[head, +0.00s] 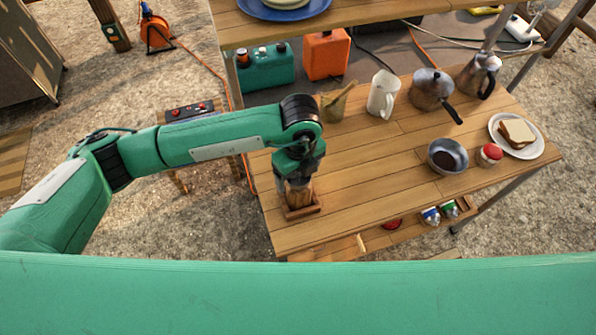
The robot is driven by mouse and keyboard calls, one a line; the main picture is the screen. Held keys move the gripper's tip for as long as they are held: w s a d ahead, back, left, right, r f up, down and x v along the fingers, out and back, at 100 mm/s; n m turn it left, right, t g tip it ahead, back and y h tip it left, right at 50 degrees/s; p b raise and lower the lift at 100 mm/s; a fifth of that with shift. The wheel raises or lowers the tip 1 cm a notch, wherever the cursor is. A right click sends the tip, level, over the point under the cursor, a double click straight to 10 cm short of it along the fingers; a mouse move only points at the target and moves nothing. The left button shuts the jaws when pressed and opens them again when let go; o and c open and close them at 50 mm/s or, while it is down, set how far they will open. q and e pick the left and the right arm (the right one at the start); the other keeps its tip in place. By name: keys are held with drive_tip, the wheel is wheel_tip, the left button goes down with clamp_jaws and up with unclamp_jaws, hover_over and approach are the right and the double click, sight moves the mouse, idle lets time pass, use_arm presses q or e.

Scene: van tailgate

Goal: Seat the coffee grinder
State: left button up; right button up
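The coffee grinder (298,198), a brown wooden body, stands roughly upright at the near left corner of the wooden table. Its lower end is at a low wooden holder (309,212) with a raised rim; I cannot tell if it sits fully down inside. My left gripper (297,182) points down from above, right at the grinder's upper part, and hides its top. The fingers are too small and dark to show whether they press on it. My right gripper is out of view.
The wooden table (345,165) has clear boards right of the holder. A metal bowl (447,156), red-lidded jar (490,154), plate with bread (537,148), white jug (382,94), metal pot (431,88) and paper bag (336,104) stand farther right and back. A shelf (330,22) overhangs the back.

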use_arm(q)
drive_tip(key=shift+r, duration=0.25)
wheel_tip(320, 180, up, 13)
drive_tip(key=b, duration=0.3)
drive_tip(key=shift+d+r, duration=0.15)
drive_tip(key=shift+d, duration=0.05)
drive_tip(key=shift+w, duration=0.1)
